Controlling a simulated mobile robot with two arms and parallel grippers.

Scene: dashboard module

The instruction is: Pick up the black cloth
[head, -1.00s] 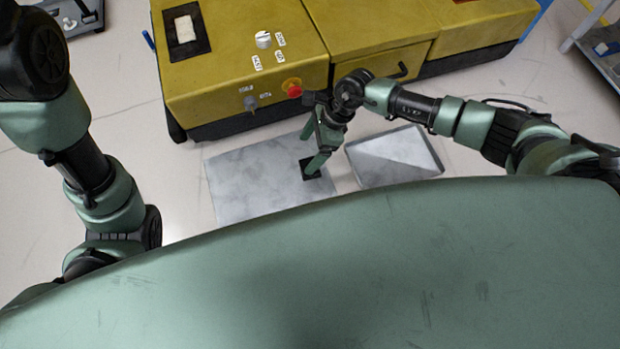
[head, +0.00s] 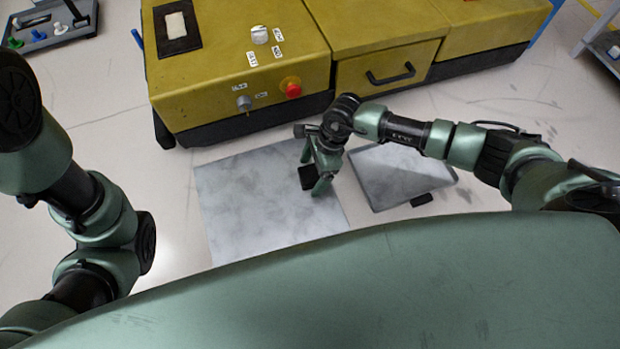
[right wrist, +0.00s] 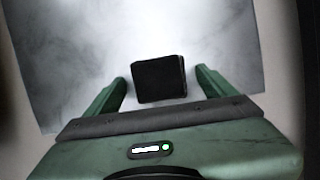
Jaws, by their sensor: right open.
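The black cloth (head: 307,178) looks like a small dark square pad on the grey mottled panel (head: 232,210) on the floor. My right gripper (head: 313,174) is over it, fingers pointing down, and partly covers it in the head view. In the right wrist view the cloth (right wrist: 158,79) lies between the two green fingers of the gripper (right wrist: 161,80), with a gap on each side. The gripper is open and holds nothing. I cannot tell its exact height above the panel. My left arm shows at the left, but its gripper is out of view.
A yellow cabinet (head: 235,70) with a red button (head: 291,88), a knob (head: 259,35) and a drawer handle (head: 391,74) stands behind. A grey tray (head: 395,172) lies right of the panel, with a small black object (head: 421,200) at its near edge. Bare floor surrounds them.

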